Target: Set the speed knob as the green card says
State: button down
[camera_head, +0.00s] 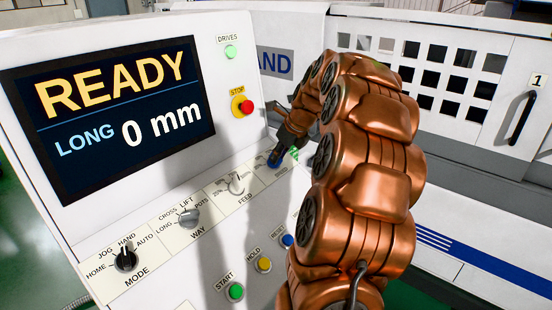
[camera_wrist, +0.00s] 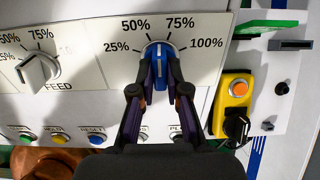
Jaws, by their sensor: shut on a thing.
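The blue speed knob (camera_wrist: 155,50) sits on a white scale marked 25%, 50%, 75% and 100% in the wrist view. Its white line points roughly up, between the 50% and 75% marks. My gripper (camera_wrist: 160,88) has a finger on each side of the knob and is shut on it. In the head view my gripper (camera_head: 281,148) is at the blue knob (camera_head: 274,161), at the right end of the knob row. A green piece (camera_wrist: 265,26), perhaps the green card, lies right of the scale at a steep angle; no writing on it is readable.
The feed knob (camera_wrist: 38,68) is left of the speed scale. A yellow box (camera_wrist: 234,98) with an orange button and black knob is close on the right. Push buttons, including the blue reset (camera_wrist: 96,136), line the panel below. The screen (camera_head: 115,110) reads READY, LONG, 0 mm.

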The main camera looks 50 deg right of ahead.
jog(key=shift+r+p, duration=0.15)
jog(key=shift+p, duration=0.25)
jog(key=shift+m+p, duration=1.3)
jog(key=shift+p, duration=0.3)
jog(key=shift+m, duration=0.8)
jog(key=c, duration=1)
grip_release()
jog(key=shift+c, duration=0.2)
jog(key=v, duration=0.6)
jog(key=shift+s+r, duration=0.25)
jog(key=shift+r, duration=0.05)
